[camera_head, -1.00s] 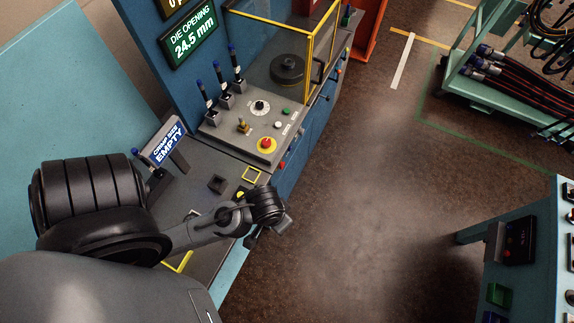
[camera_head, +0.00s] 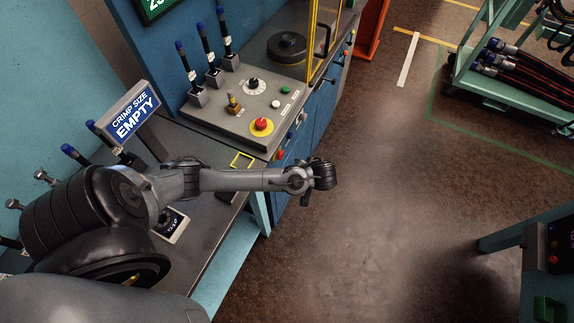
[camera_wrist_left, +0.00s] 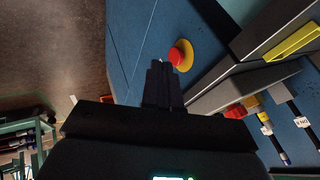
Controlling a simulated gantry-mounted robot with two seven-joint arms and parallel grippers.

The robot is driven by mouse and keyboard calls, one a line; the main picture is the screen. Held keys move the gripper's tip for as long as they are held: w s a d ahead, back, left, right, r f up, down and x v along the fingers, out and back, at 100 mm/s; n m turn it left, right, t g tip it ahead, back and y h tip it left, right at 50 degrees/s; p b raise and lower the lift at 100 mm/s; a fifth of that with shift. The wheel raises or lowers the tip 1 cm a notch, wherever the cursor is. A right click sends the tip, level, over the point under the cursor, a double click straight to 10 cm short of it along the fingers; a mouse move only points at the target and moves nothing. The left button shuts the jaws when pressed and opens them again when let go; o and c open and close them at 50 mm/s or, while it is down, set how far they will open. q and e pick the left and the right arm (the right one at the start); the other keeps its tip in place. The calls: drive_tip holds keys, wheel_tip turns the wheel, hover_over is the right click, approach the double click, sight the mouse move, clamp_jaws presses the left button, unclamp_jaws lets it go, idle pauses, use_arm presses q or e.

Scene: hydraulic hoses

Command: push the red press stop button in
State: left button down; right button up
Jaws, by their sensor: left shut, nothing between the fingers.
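A red button on a yellow disc (camera_wrist_left: 178,56) sits on a blue panel face in the left wrist view. My left gripper (camera_wrist_left: 161,70) is shut and empty, its fingertips just beside and below the button in that picture. I cannot tell whether they touch. In the head view my left gripper (camera_head: 325,174) is stretched out past the press's front edge, and this button is not visible there. Another red button (camera_head: 261,124) on a yellow disc stands on the grey console, clear of the gripper. My right gripper is not in view.
The console (camera_head: 205,112) carries several blue-tipped levers and knobs. Small coloured buttons line its front edge. A "CRIMP SIZE EMPTY" sign (camera_head: 133,113) stands left. Floor right of the press is open; a hose rack (camera_head: 500,82) stands beyond.

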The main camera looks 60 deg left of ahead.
sight(281, 155)
use_arm(q)
drive_tip(key=w, duration=0.2)
drive_tip(key=w+r+b, duration=0.1)
drive_tip(key=shift+a+t, duration=0.3)
drive_tip(key=shift+a, duration=0.05)
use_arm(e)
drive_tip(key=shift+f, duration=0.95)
use_arm(q)
drive_tip(key=shift+f, duration=0.1)
drive_tip(key=s+a+f, duration=0.1)
drive_tip(key=a+f, duration=0.7)
drive_tip(key=a, duration=0.1)
drive_tip(key=shift+s+a+b, duration=0.15)
drive_tip(key=shift+s+b, duration=0.2)
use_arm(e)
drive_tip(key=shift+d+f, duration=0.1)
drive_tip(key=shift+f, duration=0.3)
